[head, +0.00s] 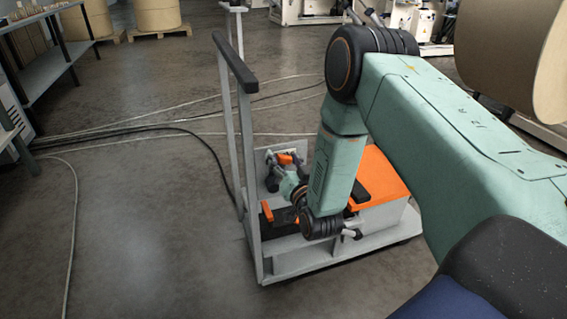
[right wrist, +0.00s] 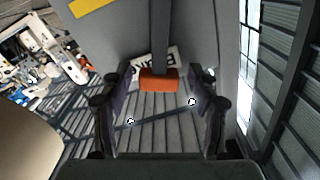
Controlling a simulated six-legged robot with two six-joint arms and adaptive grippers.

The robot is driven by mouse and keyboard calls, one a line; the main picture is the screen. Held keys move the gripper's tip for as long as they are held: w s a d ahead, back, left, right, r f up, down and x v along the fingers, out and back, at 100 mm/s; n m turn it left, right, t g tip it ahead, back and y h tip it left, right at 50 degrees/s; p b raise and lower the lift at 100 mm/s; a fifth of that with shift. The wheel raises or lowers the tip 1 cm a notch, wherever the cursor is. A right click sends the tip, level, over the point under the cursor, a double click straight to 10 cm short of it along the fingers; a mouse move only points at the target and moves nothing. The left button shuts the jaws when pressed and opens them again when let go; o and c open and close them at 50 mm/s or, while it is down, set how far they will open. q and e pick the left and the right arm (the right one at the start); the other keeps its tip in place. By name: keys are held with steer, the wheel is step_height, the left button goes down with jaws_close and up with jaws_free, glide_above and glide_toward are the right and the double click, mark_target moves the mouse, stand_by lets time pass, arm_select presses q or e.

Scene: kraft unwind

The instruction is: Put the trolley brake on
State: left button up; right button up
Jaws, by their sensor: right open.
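The trolley (head: 246,150) is a grey frame with a tall push handle and a low deck. Its brake lever has an orange grip (head: 286,158) in front of an upright grey plate. In the right wrist view the orange grip (right wrist: 158,79) sits at the end of a dark bar, in front of a white label (right wrist: 172,61) with upside-down lettering like "BRAKE". My right gripper (head: 277,164) is open at the lever. In the wrist view its fingers (right wrist: 160,92) stand either side of the grip, with gaps showing. My left gripper is not in view.
A grey box with an orange lid (head: 382,176) stands on the deck beside my right arm. Another orange piece (head: 267,211) is near the handle post. Cables (head: 130,132) cross the floor. A shelf (head: 45,72) is at left, and a large brown roll (head: 515,50) at upper right.

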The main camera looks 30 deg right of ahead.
steer(key=shift+w+d+f, duration=0.1)
steer(key=shift+w+d, duration=0.05)
steer(key=shift+w, duration=0.05)
steer(key=shift+c, duration=1.3)
jaws_close()
